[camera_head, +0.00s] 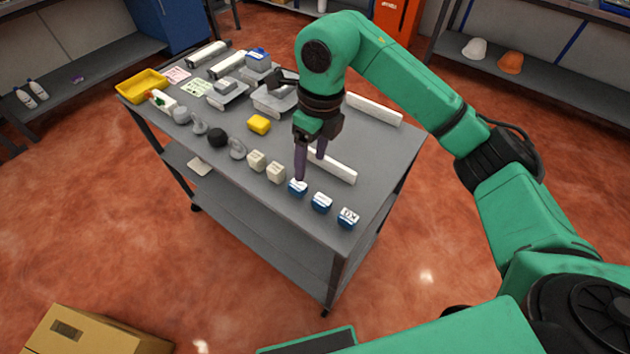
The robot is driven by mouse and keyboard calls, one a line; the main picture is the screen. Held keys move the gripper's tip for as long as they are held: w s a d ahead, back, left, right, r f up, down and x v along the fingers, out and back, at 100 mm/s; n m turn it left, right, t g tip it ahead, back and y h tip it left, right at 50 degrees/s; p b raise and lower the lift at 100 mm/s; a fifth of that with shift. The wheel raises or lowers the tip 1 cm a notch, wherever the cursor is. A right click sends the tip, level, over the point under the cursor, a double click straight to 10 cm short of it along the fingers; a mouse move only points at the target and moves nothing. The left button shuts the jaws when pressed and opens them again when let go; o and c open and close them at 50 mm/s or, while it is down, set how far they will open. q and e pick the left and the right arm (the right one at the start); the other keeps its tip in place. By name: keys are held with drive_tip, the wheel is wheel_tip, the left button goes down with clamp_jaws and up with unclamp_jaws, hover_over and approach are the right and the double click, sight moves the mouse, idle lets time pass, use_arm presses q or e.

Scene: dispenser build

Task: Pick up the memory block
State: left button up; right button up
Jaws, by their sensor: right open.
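No label that I can read says which piece is the memory block. Three small blue pieces with white tops stand in a row along the table's near right edge: the first (298,187), the middle one (322,203) and the last (348,218), which has dark marks on its top. Two cream blocks, one here (257,161) and one here (276,172), stand left of them. My right gripper (310,167) points down with its fingers apart and empty. One fingertip is just above or beside the first blue piece; I cannot tell if it touches. My left gripper is not in view.
The grey table (385,150) also holds a yellow block (259,124), a black ball (217,137), white bars (332,166), clear trays (272,98) and a yellow bin (141,86). A cardboard box (95,332) is on the floor. The table's right part is mostly clear.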

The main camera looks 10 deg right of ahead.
drive_tip(key=d+h, duration=0.1)
drive_tip(key=d, duration=0.2)
drive_tip(key=p, duration=0.3)
hover_over(322, 200)
wheel_tip(322, 200, down, 6)
drive_tip(key=shift+s+d+f, duration=0.1)
drive_tip(key=shift+s, duration=0.05)
wheel_tip(322, 200, down, 7)
drive_tip(key=p, duration=0.3)
drive_tip(key=shift+f, duration=0.1)
drive_tip(key=shift+c, duration=1.2)
clamp_jaws()
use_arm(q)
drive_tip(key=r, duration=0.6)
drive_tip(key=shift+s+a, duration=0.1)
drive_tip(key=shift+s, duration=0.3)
